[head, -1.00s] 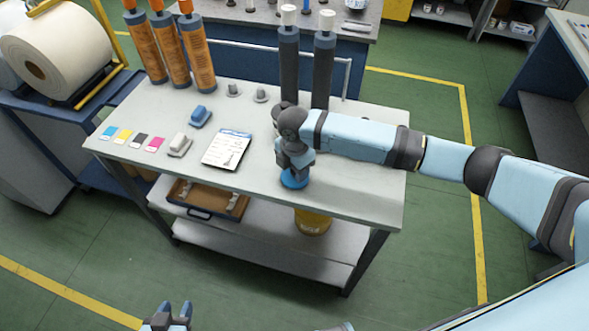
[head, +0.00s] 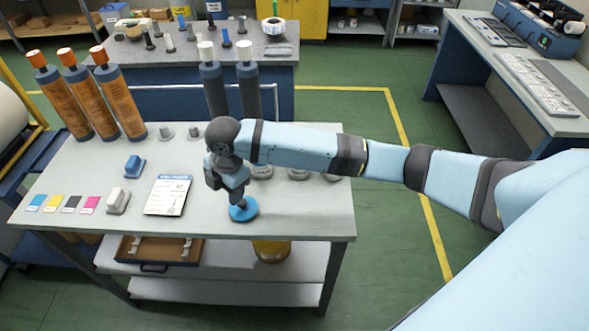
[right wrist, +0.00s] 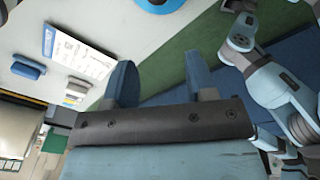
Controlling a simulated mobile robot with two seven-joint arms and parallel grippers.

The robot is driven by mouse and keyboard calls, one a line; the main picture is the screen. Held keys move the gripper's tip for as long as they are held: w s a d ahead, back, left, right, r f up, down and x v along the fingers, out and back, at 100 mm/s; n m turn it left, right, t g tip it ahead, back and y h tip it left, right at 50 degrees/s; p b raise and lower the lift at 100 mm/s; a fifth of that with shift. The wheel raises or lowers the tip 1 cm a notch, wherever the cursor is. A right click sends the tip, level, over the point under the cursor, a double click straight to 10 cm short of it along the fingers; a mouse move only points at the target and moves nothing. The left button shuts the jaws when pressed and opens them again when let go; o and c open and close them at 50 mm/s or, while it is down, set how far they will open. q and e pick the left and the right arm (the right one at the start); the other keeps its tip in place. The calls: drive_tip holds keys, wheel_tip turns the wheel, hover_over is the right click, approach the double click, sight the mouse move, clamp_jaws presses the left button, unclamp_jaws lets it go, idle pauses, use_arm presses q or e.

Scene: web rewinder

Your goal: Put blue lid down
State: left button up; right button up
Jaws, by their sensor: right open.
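The round blue lid (head: 244,211) lies flat on the grey table top (head: 300,215), near its front edge and right of the printed card. My right gripper (head: 238,199) is above the lid in the head view, with the wrist bent down. In the right wrist view, the two blue-grey fingers (right wrist: 160,78) stand apart with nothing between them. The lid (right wrist: 160,4) is beyond the fingertips there, cut off by the top edge. My left gripper is not seen.
The printed card (head: 168,195), a grey-white block (head: 117,201) and a blue block (head: 134,166) lie to the left. Two dark cylinders (head: 247,90) and several orange-capped tubes (head: 120,100) stand behind. A yellow container (head: 271,251) is on the shelf below.

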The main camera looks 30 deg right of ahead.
drive_tip(key=s+a+f+m+t+y, duration=0.4)
drive_tip(key=s+a+f+m+y, duration=0.15)
drive_tip(key=s+f+m, duration=0.4)
drive_tip(key=s+d+f+m+t+h, duration=0.1)
drive_tip(key=s+d+f+m+t, duration=0.2)
drive_tip(key=s, duration=0.4)
drive_tip(key=s+d+f+m+t+h, duration=0.2)
drive_tip(key=s+d+f+m+t, duration=0.1)
drive_tip(key=s+d+m, duration=0.3)
drive_tip(key=shift+s+d+f, duration=0.3)
drive_tip(key=shift+s+d, duration=0.1)
drive_tip(key=shift+d, duration=0.8)
drive_tip(key=shift+h, duration=0.25)
wheel_tip(320, 180, up, 6)
drive_tip(key=p, duration=0.6)
drive_tip(key=shift+d+p, duration=0.2)
drive_tip(key=shift+p, duration=0.1)
